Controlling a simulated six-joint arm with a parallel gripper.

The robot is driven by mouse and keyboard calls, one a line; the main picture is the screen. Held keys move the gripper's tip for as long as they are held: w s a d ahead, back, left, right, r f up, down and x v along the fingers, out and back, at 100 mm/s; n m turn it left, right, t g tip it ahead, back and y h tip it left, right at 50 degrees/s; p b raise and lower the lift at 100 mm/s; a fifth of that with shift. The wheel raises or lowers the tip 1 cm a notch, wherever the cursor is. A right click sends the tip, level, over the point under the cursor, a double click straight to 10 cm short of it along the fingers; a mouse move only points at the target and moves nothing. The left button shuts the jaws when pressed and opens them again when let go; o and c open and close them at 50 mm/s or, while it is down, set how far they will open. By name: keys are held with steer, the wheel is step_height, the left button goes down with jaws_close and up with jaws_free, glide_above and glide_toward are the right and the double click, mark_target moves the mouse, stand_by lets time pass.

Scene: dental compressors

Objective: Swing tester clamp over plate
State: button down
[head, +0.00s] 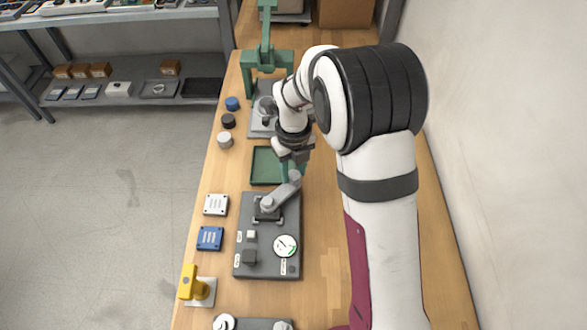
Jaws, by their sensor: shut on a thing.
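The tester (268,255) is a dark grey panel on the wooden bench, with a round white gauge (286,245) and small blocks on its face. Its grey clamp arm (281,195) slants from the panel's upper part up and right to a rounded end. My gripper (296,170) is at that far end, shut on the clamp arm; its fingertips are mostly hidden by my wrist. A dark seat (266,214) lies by the clamp's lower end; I cannot tell whether a plate is in it. A white plate (215,204) and a blue plate (210,238) lie left of the tester.
A green tray (264,171) lies just beyond the tester. A green press (266,62) stands at the back. Several round caps (228,121) line the left edge. A yellow-handled tool (188,283) stands front left. The wall is close on the right.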

steer(key=shift+c, duration=2.3)
jaws_free()
steer(key=shift+r, duration=0.15)
step_height(320, 180, up, 16)
steer(key=shift+f, duration=0.2)
